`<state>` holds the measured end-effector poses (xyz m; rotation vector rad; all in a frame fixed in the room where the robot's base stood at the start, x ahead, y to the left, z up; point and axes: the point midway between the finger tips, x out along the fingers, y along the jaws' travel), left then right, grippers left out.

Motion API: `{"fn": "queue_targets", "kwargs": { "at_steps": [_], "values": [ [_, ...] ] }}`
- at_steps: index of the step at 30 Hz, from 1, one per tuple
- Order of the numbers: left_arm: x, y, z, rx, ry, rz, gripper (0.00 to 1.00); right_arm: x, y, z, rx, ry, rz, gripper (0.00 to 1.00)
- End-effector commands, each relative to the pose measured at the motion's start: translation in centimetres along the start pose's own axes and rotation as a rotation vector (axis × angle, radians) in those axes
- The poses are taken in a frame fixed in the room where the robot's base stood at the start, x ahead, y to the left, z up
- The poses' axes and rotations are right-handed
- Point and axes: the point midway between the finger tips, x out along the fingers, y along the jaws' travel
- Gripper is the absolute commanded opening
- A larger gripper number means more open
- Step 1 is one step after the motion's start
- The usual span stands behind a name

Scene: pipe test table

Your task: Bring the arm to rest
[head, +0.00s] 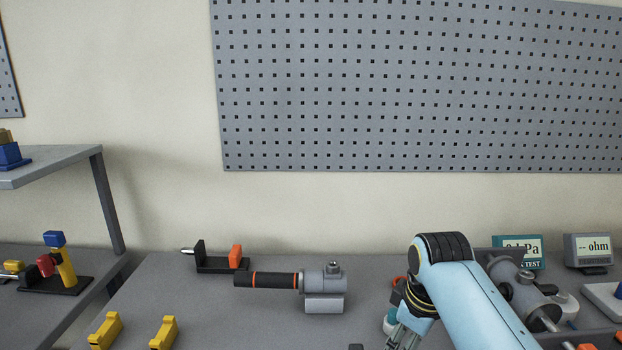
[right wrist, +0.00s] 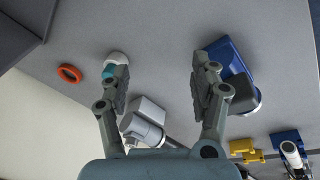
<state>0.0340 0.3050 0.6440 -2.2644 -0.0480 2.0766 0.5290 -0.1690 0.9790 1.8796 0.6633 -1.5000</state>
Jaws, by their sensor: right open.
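My right arm comes in from the lower right in the head view, bent down over the table (head: 240,325). Its gripper (head: 404,338) is low at the bottom edge and partly cut off. In the right wrist view the right gripper (right wrist: 160,82) has its two fingers spread wide, with bare table between the tips. A white and teal piece (right wrist: 117,60) shows just beside the left finger, and a blue block (right wrist: 232,58) is partly behind the right finger. I cannot tell whether either is touched. My left gripper is not in view.
A black-handled pipe (head: 267,280) with a grey fitting (head: 325,283) lies left of my arm. A black bracket (head: 218,266), yellow rests (head: 105,331), a kPa gauge (head: 520,251) and an ohm meter (head: 588,250) stand around. An orange ring (right wrist: 70,73) lies on the table.

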Motion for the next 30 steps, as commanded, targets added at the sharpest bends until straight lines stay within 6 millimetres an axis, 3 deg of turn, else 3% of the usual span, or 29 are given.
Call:
{"fn": "queue_targets", "kwargs": {
  "at_steps": [1, 3, 6, 9, 16, 27, 30],
  "values": [
    [0.0, 0.2, 0.0, -0.001, 0.000, 0.002, 0.40, 0.2, -0.8, 3.6, 0.084, -0.010, 0.012, 0.63],
    [0.0, 0.2, -0.1, -0.001, 0.002, 0.002, 0.40, -0.6, -2.1, 8.2, 0.216, -0.014, 0.035, 0.63],
    [0.0, 0.1, -0.6, -0.001, 0.008, 0.002, 0.40, -2.6, -4.2, 13.5, 0.370, -0.010, 0.064, 0.63],
    [0.0, 0.1, -0.7, -0.001, 0.011, 0.001, 0.40, -4.8, -6.0, 17.0, 0.474, -0.001, 0.084, 0.63],
    [0.0, -0.1, -0.8, 0.000, 0.012, -0.002, 0.40, -9.4, -9.2, 21.7, 0.616, 0.020, 0.107, 0.63],
    [0.0, -0.3, -0.8, 0.001, 0.013, -0.004, 0.40, -15.8, -13.1, 25.4, 0.746, 0.053, 0.111, 0.63],
    [1.0, -0.3, -0.8, 0.001, 0.013, -0.004, 0.40, -12.3, -13.0, 25.6, 0.749, 0.043, 0.107, 0.63]
  ]
}}
